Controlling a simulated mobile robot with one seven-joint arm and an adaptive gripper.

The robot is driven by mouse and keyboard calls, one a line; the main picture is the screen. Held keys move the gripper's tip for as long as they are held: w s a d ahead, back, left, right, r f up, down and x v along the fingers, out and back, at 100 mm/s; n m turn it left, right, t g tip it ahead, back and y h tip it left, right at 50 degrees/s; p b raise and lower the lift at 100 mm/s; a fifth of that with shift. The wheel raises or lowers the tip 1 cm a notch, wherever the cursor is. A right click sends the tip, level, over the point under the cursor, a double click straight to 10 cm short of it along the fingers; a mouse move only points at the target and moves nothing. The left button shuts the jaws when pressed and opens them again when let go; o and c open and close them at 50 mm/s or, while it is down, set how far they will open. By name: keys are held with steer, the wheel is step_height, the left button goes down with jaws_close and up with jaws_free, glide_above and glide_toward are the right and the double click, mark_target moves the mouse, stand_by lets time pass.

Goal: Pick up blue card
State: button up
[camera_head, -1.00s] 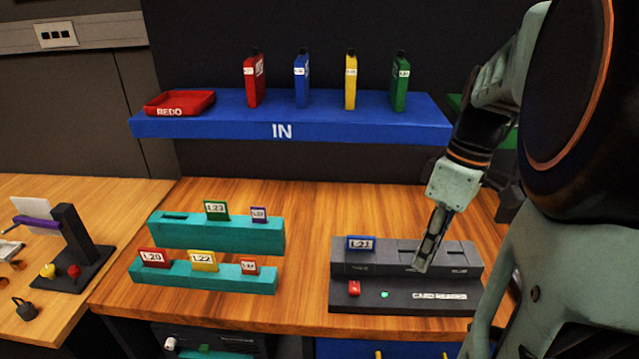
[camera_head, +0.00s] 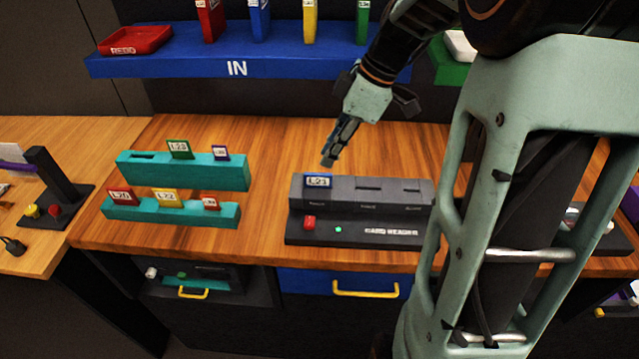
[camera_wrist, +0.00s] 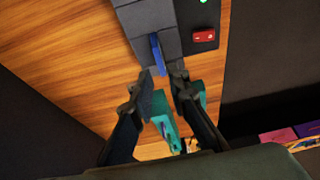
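The blue card (camera_head: 318,181), with a white label, stands upright in the left slot of the dark grey card reader (camera_head: 397,196). In the wrist view the blue card (camera_wrist: 157,54) shows edge-on in the reader (camera_wrist: 150,22). My gripper (camera_head: 329,161) is just above and slightly right of the card in the head view. In the wrist view my gripper (camera_wrist: 160,80) has its two fingers apart with nothing held. The card is in line with the gap between the fingertips. I cannot tell how far it is from them.
Two teal racks (camera_head: 185,170) with several coloured cards stand to the left. A red button (camera_head: 309,221) and a green light are on the reader's front. A blue shelf (camera_head: 170,63) with several upright coloured items is behind. The wooden table between racks and reader is clear.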

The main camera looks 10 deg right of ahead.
mark_target(319, 174)
steer(key=x, duration=0.7)
steer(key=shift+f, duration=0.35)
steer(key=shift+c, duration=0.5)
jaws_close()
